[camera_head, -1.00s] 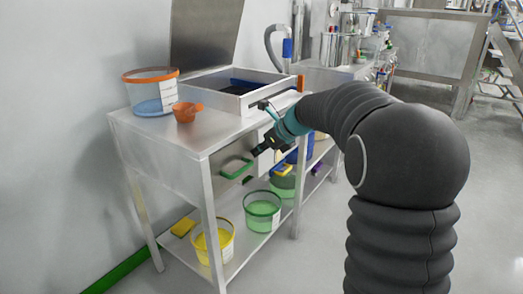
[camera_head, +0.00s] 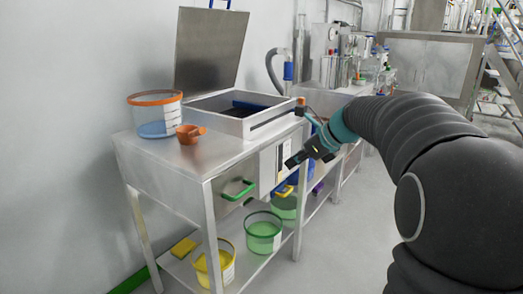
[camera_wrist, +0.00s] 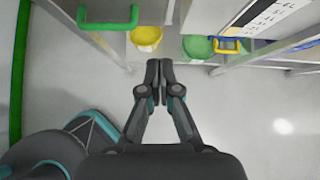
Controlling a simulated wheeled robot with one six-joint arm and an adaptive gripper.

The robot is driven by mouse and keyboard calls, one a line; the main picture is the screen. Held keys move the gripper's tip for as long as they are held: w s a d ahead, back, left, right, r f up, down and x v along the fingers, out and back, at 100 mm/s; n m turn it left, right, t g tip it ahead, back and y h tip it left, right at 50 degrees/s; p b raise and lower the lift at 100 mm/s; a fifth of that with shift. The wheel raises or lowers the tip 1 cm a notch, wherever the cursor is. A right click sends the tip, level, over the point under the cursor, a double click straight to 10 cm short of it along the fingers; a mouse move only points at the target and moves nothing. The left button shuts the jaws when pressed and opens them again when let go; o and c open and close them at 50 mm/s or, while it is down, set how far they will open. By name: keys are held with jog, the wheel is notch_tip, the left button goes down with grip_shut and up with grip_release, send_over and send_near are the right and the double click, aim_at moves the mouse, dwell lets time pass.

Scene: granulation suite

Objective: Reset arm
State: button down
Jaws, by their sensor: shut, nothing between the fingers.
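My gripper (camera_head: 289,162) is in front of the steel table, near its right front leg, in the head view. In the wrist view my gripper (camera_wrist: 159,62) has its fingertips together with nothing between them, above the grey floor. My black-sleeved arm reaches in from the right. The steel table (camera_head: 165,163) carries an open box (camera_head: 215,122) with a raised lid. A clear bucket with an orange rim (camera_head: 155,114) and an orange scoop (camera_head: 190,134) stand to its left.
The lower shelf holds a yellow bucket (camera_head: 216,264), a green bucket (camera_head: 263,232) and a yellow block (camera_head: 183,247). A green handle (camera_head: 238,189) sits on the table's front side. The floor (camera_head: 345,255) right of the table is clear.

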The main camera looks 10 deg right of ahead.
jog(key=s+d+f+n+g+h, duration=0.2)
jog(key=s+f+n+h, duration=0.1)
jog(key=s+f+n, duration=0.8)
jog(key=s+a+n+h, duration=0.1)
jog(key=s+a+n, duration=0.1)
jog(key=s+n, duration=0.5)
jog(key=s+a+r+n+t+h, duration=0.1)
jog(key=s+a+n+h, duration=0.1)
jog(key=s+n, duration=0.6)
jog(key=s+a, duration=0.1)
jog(key=s, duration=0.5)
jog(key=shift+s+a+r, duration=0.1)
jog(key=shift+a, duration=0.05)
